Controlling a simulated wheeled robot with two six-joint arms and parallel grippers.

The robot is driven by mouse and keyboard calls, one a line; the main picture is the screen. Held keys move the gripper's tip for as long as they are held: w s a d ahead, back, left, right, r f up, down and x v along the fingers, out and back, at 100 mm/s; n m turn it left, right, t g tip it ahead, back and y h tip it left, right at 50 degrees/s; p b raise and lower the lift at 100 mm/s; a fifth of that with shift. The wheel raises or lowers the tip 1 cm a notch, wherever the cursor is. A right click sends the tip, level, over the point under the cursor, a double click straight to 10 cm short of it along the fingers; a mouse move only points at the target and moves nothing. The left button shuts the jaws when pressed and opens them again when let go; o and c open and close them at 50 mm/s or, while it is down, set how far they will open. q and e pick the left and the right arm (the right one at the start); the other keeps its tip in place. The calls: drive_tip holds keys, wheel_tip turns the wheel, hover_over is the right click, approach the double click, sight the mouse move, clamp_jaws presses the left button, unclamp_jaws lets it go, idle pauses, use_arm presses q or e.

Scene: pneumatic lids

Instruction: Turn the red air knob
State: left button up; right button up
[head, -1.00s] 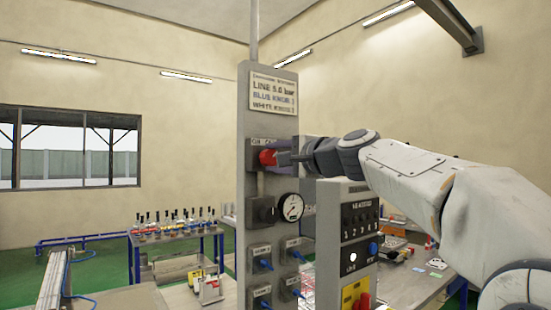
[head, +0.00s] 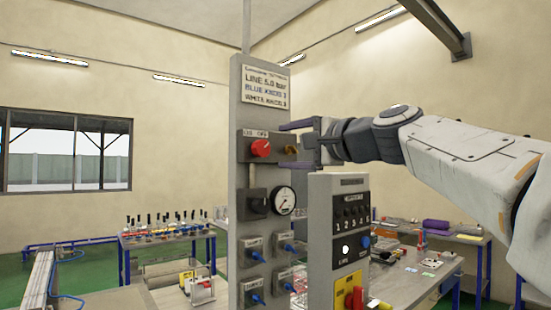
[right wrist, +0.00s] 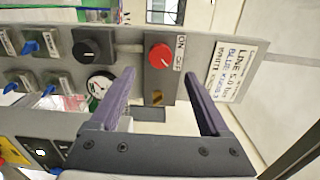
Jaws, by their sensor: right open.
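The red air knob (head: 260,148) sits on a grey plate high on the upright panel, under the ON and OFF labels. It also shows in the right wrist view (right wrist: 160,56), with a small pale mark on its face; I cannot tell its exact angle. My right gripper (head: 288,146) is open and empty, just right of the knob in the head view. In the right wrist view its two purple fingers (right wrist: 160,76) point toward the panel, one to each side of the knob, apart from it. My left gripper is not in view.
Below the knob are a black knob (head: 253,203), a pressure gauge (head: 284,201) and several blue-handled valves. A grey control box (head: 351,190) stands close to the right, under my forearm. A bottle table (head: 165,240) is behind left.

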drive_tip(key=v, duration=0.2)
drive_tip(key=shift+s+d, duration=0.2)
drive_tip(key=shift+s, duration=0.1)
